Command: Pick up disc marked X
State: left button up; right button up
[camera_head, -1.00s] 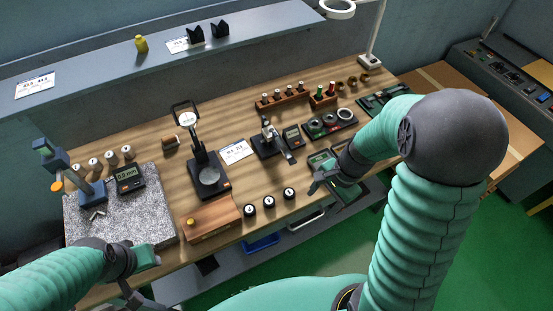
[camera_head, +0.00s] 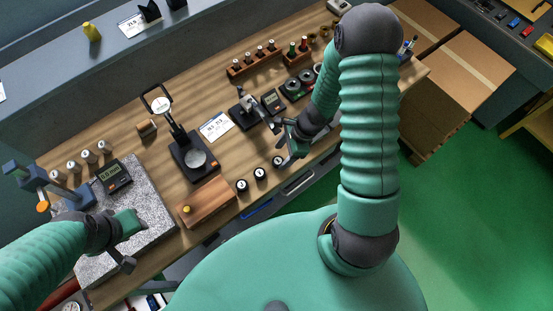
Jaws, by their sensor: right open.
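Three small round discs with white faces and dark rims lie in a slanting row near the front edge of the wooden bench: a left disc (camera_head: 242,185), a middle disc (camera_head: 260,173) and a right disc (camera_head: 278,161). Their marks are too small to read, so I cannot tell which bears the X. My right gripper (camera_head: 291,153) is open and empty, just right of the right disc; I cannot tell its height above the bench. My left gripper (camera_head: 128,243) is over the front of the granite plate (camera_head: 150,195), far from the discs; its jaws are unclear.
A wooden block (camera_head: 207,203) with a yellow knob lies left of the discs. A black stand (camera_head: 195,158) with a round plate is behind it. A small black fixture (camera_head: 245,114) stands behind the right gripper. Bare wood shows around the discs.

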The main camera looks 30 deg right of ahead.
jog(key=shift+s+a+f, duration=0.15)
jog(key=shift+a+f, duration=0.05)
jog(key=shift+f, duration=0.25)
jog(key=shift+s+a+f, duration=0.15)
jog(key=shift+f, duration=0.3)
jog(key=shift+w+a, duration=0.1)
jog(key=shift+w, duration=0.1)
jog(key=c, duration=0.4)
grip_shut()
